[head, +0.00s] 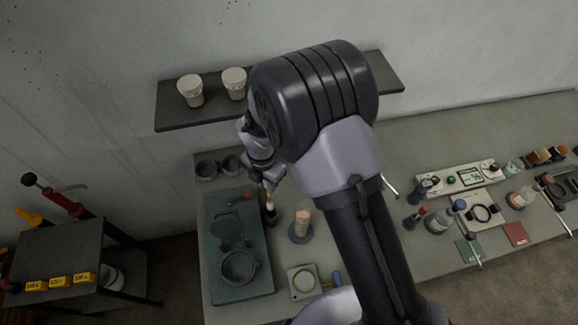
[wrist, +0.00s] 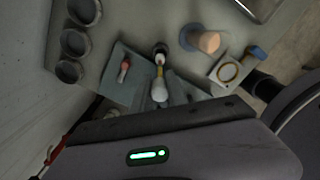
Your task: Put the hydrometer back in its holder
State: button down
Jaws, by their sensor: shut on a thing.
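The hydrometer (wrist: 159,88), with a pale bulb-like end and a thin yellowish stem, is in my gripper (head: 267,182). In the head view only a thin pale piece of it shows below the jaws. A small dark round cup (head: 270,215), which looks like the holder, stands just beyond the right edge of the teal tray. In the wrist view the hydrometer's far end overlaps this cup (wrist: 160,49). I cannot tell whether the tip is inside the cup or above it. My gripper is shut on the hydrometer, and its fingers are partly hidden.
The teal tray (head: 222,288) carries a dark round pan (head: 239,267) and a red-tipped tool (wrist: 124,69). A cork-coloured cylinder on a blue base (head: 302,222) stands right of the cup. A square ring frame (head: 303,281) is nearer. A shelf (head: 172,118) holds jars above.

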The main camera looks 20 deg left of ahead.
aim_at(270, 204)
jog(key=shift+s+d+f+b, duration=0.1)
jog(key=shift+s+f+b, duration=0.1)
jog(key=shift+f+b, duration=0.45)
notch_tip(270, 204, down, 8)
jog(key=b, duration=0.5)
jog(key=shift+w+r, duration=0.1)
jog(key=shift+r, duration=0.1)
jog(key=c, duration=1.2)
grip_release()
jog(key=shift+c, duration=0.2)
